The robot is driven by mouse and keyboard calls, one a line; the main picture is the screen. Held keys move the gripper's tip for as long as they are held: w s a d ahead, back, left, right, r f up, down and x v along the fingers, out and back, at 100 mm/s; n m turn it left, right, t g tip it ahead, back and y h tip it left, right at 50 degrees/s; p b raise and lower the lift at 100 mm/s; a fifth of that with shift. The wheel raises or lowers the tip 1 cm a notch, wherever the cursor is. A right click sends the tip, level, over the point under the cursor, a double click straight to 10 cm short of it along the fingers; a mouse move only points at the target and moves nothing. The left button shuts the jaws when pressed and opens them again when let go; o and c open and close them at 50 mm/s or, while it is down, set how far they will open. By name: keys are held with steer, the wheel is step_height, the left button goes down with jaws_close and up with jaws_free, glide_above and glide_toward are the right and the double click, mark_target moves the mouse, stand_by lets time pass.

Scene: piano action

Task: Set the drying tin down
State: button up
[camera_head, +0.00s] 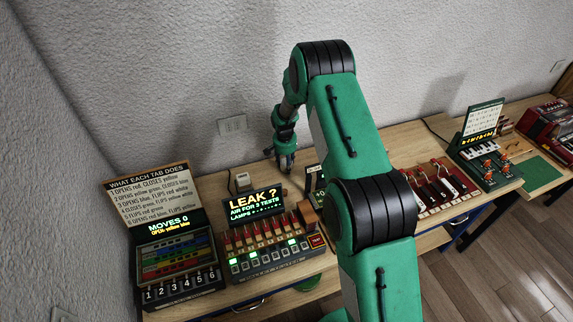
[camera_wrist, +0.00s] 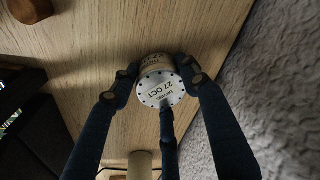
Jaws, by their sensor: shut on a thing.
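In the head view my gripper (camera_head: 286,160) points down low over the back of the bench, near the wall. The tin cannot be made out there.
The "LEAK ?" panel (camera_head: 258,207) and keyed box (camera_head: 275,245) stand front left of my gripper, beside the tab board (camera_head: 150,190). A red rack (camera_head: 440,190) stands right. The wall (camera_wrist: 285,80) is close.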

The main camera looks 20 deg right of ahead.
mark_target(285, 164)
steer(key=shift+f, duration=0.15)
steer(key=o, duration=1.2)
steer(key=shift+r, duration=0.2)
step_height(285, 164, up, 12)
steer(key=s, duration=0.1)
steer(key=shift+a, duration=0.45)
